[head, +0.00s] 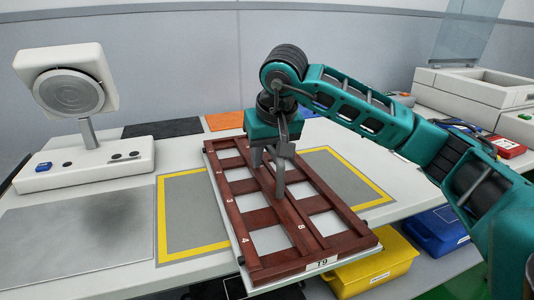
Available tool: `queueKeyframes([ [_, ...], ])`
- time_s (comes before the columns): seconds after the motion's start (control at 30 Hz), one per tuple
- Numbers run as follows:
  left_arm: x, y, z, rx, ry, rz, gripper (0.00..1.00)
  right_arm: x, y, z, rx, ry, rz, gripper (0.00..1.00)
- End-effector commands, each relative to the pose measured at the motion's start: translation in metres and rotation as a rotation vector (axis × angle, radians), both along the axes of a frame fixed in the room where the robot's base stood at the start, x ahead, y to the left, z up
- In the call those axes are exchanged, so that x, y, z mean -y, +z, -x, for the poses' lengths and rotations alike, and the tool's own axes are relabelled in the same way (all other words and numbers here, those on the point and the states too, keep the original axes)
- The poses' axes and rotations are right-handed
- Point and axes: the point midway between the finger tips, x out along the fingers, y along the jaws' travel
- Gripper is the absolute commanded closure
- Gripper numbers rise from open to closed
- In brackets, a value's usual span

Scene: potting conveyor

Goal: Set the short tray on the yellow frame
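The short tray (336,246) is a dark red-brown rack with square openings, white numbers and a "T9" label on its near end. It lies slantwise over the middle of the yellow frame (162,222), a yellow outline around a grey patch on the table. The tray hides the frame's middle, and its near end reaches past the table's front edge. I cannot tell whether its underside touches the table. My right gripper (269,182) points down at the tray's long middle bar, with its fingers on either side of it. My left gripper is out of view.
A white device with a round disc (70,92) stands at the back left. A grey sheet (78,240) lies at the left. Black (162,128) and orange (225,121) patches lie behind the tray. Yellow (375,272) and blue (433,230) bins sit below the front edge.

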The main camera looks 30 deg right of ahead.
Motion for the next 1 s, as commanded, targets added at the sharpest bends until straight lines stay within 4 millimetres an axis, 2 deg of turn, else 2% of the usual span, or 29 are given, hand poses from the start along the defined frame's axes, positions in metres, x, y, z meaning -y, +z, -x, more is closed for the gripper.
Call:
queueKeyframes([
  [0.03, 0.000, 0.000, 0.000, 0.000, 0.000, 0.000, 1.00, 0.000, 0.000, 0.000, 0.000, 0.000, 0.000, 0.60],
  [0.1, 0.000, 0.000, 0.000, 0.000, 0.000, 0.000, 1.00, 0.000, 0.000, 0.000, 0.000, 0.000, 0.000, 0.53],
  [0.33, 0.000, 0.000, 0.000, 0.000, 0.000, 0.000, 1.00, 0.000, 0.001, 0.000, 0.000, 0.000, 0.000, 0.53],
  [0.47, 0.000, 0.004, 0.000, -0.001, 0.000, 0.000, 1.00, -0.001, 0.011, 0.002, 0.002, 0.000, 0.000, 0.53],
  [0.8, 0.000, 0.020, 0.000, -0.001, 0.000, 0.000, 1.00, -0.007, 0.076, 0.027, 0.004, 0.001, 0.000, 0.53],
  [1.0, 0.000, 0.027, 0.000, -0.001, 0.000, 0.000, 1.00, -0.010, 0.104, 0.040, 0.002, 0.000, 0.000, 0.53],
])
